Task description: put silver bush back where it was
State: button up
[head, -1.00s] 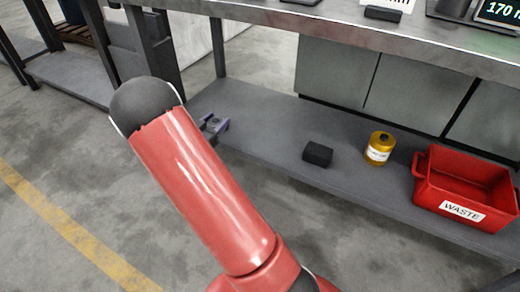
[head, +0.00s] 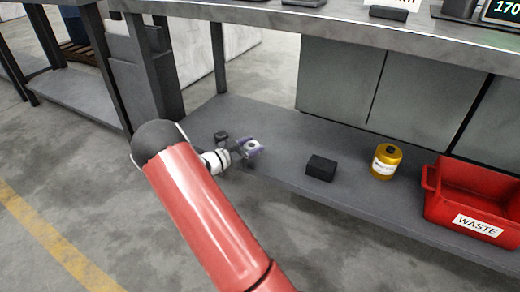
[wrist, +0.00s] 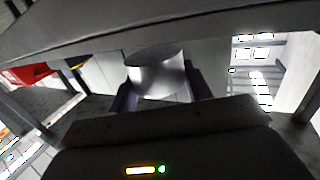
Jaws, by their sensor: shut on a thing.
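The silver bush (wrist: 157,74) is a short, shiny metal cylinder held between the purple fingers of my gripper (wrist: 160,92) in the wrist view. In the head view my gripper (head: 250,149) is over the left part of the grey lower shelf (head: 285,187), and the silver bush (head: 252,145) shows as a small pale shape between the fingers. I cannot tell how far it is above the shelf.
A black block (head: 321,167), a yellow canister (head: 386,161) and a red waste bin (head: 475,205) stand on the shelf to the right. A small dark object (head: 221,137) is left of my gripper. The bench top (head: 260,12) overhangs the shelf.

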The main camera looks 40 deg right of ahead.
aim_at(260, 155)
jog(key=d+f, duration=0.1)
jog(key=d, duration=0.1)
jog(key=d+f+b, duration=0.1)
jog(key=d, duration=0.1)
jog(key=shift+f, duration=0.4)
jog(key=o, duration=1.3)
jog(key=shift+f, duration=0.1)
